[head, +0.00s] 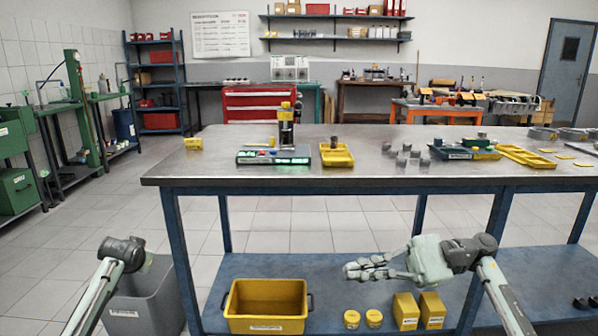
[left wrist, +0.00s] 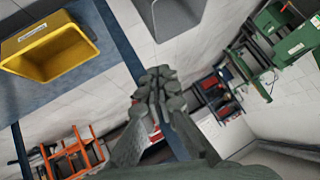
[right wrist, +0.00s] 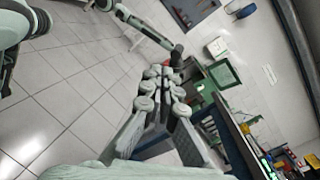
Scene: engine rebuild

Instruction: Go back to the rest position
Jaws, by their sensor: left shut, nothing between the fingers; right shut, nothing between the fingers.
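My right gripper (head: 352,270) shows in the head view in front of the table, low over the floor side, its fingers pointing left. It is shut and empty. In the right wrist view its fingertips (right wrist: 164,78) are together with nothing between them. My left gripper (left wrist: 157,82) shows in the left wrist view, shut and empty. In the head view only a joint and link of my left arm show at the lower left; the left gripper itself cannot be made out there. Neither gripper touches anything that I can see.
The steel worktable (head: 300,172) stands ahead, with yellow trays (head: 337,161) and small parts on top. Its blue lower shelf (head: 385,262) holds a yellow bin (head: 266,308) and yellow boxes (head: 406,312). A grey bin (head: 150,300) stands beside the left arm. Floor is clear at the left.

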